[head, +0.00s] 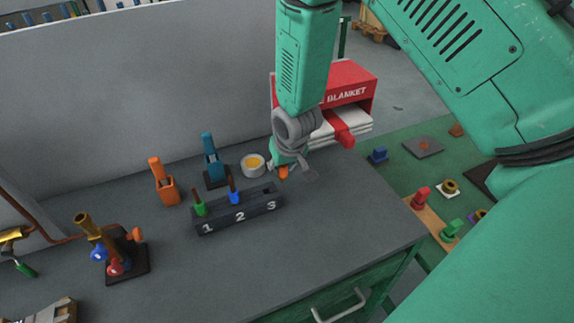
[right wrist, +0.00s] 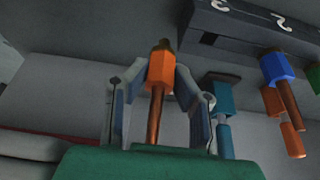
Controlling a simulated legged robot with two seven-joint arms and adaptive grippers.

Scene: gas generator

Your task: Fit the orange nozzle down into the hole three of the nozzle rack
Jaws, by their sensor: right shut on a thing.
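The nozzle rack (head: 240,214) is a dark block on the grey bench, marked 1, 2 and 3. A green nozzle (head: 200,208) stands at 1 and a blue nozzle (head: 234,197) at 2. Hole three (head: 267,188) looks empty. My right gripper (head: 288,168) is just behind and right of hole three, shut on the orange nozzle (head: 283,172), which it mostly hides. In the right wrist view, the orange nozzle (right wrist: 160,70) sits between both fingers, its copper tube towards the palm and its brass end towards the rack (right wrist: 235,30), apart from it. My left gripper is out of view.
A blue torch handle (head: 213,163), a round tin (head: 253,165) and an orange handle (head: 162,182) stand behind the rack. A stand with coloured knobs (head: 115,255) is at left. A red blanket box (head: 350,85) is behind my gripper. The bench front is clear.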

